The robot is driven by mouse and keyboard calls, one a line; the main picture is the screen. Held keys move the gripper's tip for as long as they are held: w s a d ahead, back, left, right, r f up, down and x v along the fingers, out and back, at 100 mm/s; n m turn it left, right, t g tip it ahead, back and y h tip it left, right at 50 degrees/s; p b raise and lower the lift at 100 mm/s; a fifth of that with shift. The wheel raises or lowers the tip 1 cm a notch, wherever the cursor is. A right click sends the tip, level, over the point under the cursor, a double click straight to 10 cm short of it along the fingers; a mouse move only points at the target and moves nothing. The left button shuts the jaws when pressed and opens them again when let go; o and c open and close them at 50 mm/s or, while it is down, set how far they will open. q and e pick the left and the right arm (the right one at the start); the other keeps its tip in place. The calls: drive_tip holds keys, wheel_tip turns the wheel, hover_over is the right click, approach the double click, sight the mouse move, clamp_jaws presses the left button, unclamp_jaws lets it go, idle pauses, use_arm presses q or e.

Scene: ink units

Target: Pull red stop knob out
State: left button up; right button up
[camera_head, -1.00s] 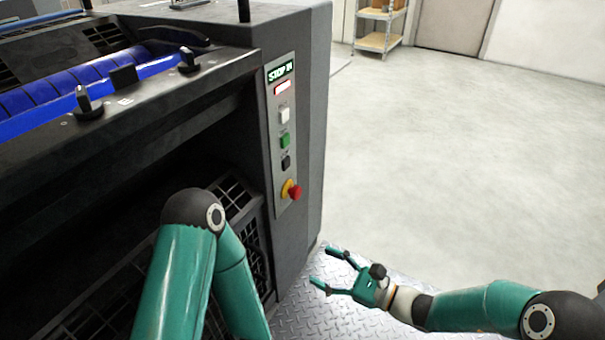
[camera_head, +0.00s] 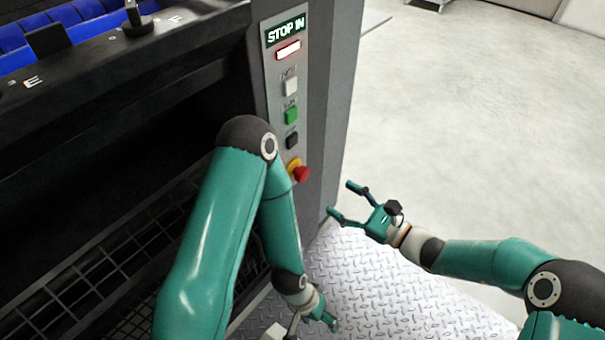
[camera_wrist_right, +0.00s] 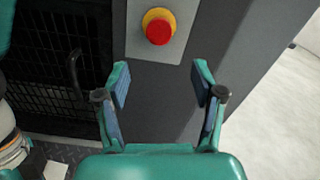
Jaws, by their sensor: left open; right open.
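The red stop knob (camera_head: 302,174) sits on a yellow collar at the bottom of the machine's grey control panel (camera_head: 279,90). The display (camera_head: 286,31) above reads "STOP IN". My right gripper (camera_head: 341,199) is open and empty, to the right of the knob and a little lower, apart from it. In the right wrist view the knob (camera_wrist_right: 159,28) is beyond and above the gap between the open fingers (camera_wrist_right: 160,82). My left gripper (camera_head: 312,330) is low at the bottom edge, below the knob, partly cut off.
A white lamp, a white button (camera_head: 291,86), a green button (camera_head: 291,115) and a black button (camera_head: 292,140) line the panel above the knob. The dark machine with mesh guards fills the left. Patterned metal plate (camera_head: 375,290) covers the floor below; pale floor to the right is open.

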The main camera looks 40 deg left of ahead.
sight(305, 177)
drive_tip(key=a+b, duration=0.1)
drive_tip(key=a, duration=0.7)
drive_tip(key=a+b, duration=0.1)
drive_tip(key=a, duration=0.3)
drive_tip(key=shift+w+a+b, duration=0.15)
drive_tip(key=shift+w+b, duration=0.15)
drive_tip(key=shift+w, duration=0.1)
clamp_jaws()
